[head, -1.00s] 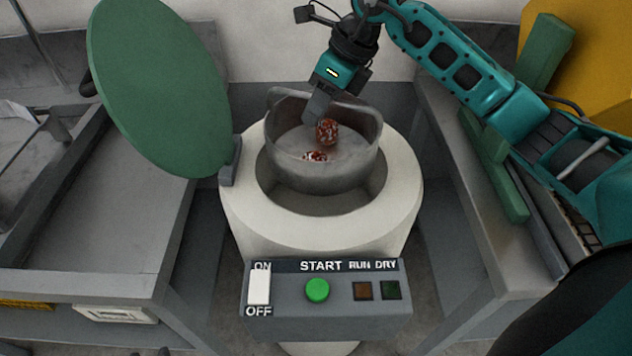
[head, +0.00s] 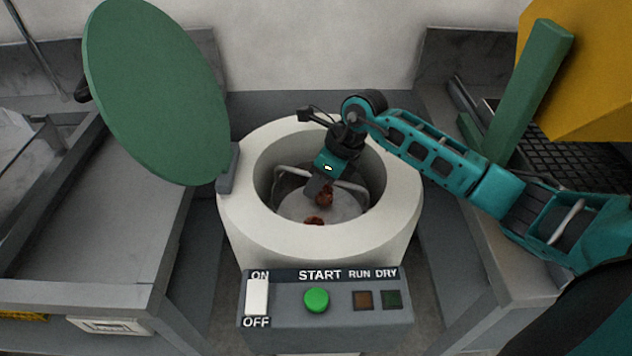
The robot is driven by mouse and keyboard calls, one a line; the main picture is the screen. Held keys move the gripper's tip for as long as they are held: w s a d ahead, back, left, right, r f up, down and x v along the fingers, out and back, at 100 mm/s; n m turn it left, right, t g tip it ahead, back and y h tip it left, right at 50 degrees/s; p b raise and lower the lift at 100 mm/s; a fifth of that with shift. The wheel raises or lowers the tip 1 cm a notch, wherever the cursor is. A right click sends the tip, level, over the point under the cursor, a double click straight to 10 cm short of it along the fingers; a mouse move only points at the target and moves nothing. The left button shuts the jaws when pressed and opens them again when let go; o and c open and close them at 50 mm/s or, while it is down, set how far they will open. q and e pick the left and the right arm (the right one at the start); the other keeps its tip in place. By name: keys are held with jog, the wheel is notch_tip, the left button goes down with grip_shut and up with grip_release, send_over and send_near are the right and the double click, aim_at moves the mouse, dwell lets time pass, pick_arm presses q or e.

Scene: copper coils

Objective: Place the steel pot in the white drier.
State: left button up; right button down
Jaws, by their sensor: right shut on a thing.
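The white drier (head: 390,215) stands in the middle, its round opening facing up. The steel pot (head: 345,208) is down inside the opening, with its rim and handle bar below the drier's top edge. Copper coils (head: 314,220) lie in the pot. My right gripper (head: 320,192) reaches down into the opening and is shut on the steel pot; its fingertips are partly hard to make out against the pot. Whether the pot touches the drier's floor cannot be told. My left gripper is not in view.
The drier's round green lid (head: 155,90) stands open at the left. A control panel (head: 325,300) with a switch and a green button is in front. Grey benches (head: 100,230) flank the drier. A green post (head: 535,85) and a yellow body (head: 590,75) are at the right.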

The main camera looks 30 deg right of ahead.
jog(key=c, duration=1.1)
grip_release()
jog(key=v, duration=1.2)
jog(key=shift+p, duration=0.35)
